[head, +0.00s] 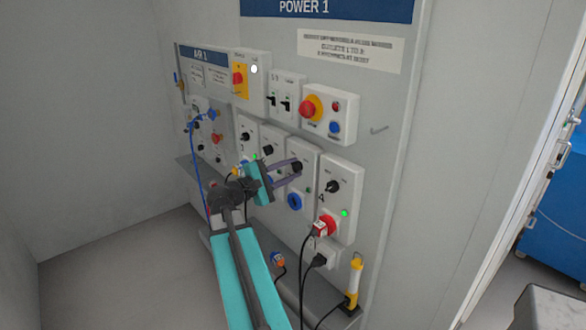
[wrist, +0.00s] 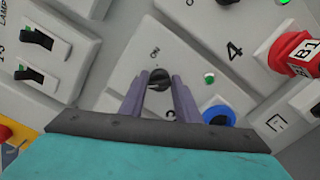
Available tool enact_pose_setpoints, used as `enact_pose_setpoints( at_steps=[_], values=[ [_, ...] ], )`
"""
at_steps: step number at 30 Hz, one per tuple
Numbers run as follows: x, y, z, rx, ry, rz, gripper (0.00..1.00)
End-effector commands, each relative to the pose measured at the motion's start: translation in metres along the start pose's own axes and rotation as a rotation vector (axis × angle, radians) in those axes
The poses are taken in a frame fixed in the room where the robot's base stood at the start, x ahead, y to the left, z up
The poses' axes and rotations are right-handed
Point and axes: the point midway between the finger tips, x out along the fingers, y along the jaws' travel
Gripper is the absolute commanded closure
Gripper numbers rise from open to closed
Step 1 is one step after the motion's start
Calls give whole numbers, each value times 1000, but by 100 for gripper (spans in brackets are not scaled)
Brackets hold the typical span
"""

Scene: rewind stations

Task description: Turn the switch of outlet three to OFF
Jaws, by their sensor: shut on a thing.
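The outlet three panel (head: 304,157) is a white box on the board, just left of the panel marked 4. Its black rotary switch (wrist: 159,79) sits between my gripper's fingertips (wrist: 159,82). My gripper (head: 296,166), with purple fingers, is shut on this switch. An ON label (wrist: 155,52) shows beside the switch; another label is partly hidden by the fingers. I cannot tell which way the switch points. The panel has a small green lamp (wrist: 210,78) and an empty-looking blue socket (head: 295,201).
Outlet four (head: 336,183) is close on the right, with its own black knob, a lit green lamp (head: 344,213) and a red plug (head: 325,226). A red emergency button (head: 311,107) and lamp switches (head: 285,104) are above. A cable hangs below the red plug.

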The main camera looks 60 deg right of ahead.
Motion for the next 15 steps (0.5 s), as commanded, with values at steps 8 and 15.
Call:
enact_pose_setpoints(
  at_steps=[8,15],
  values=[
    [-1,-5,-2,0,4,-10,57],
    [0,-3,-1,2,3,-6,54]
  ],
)
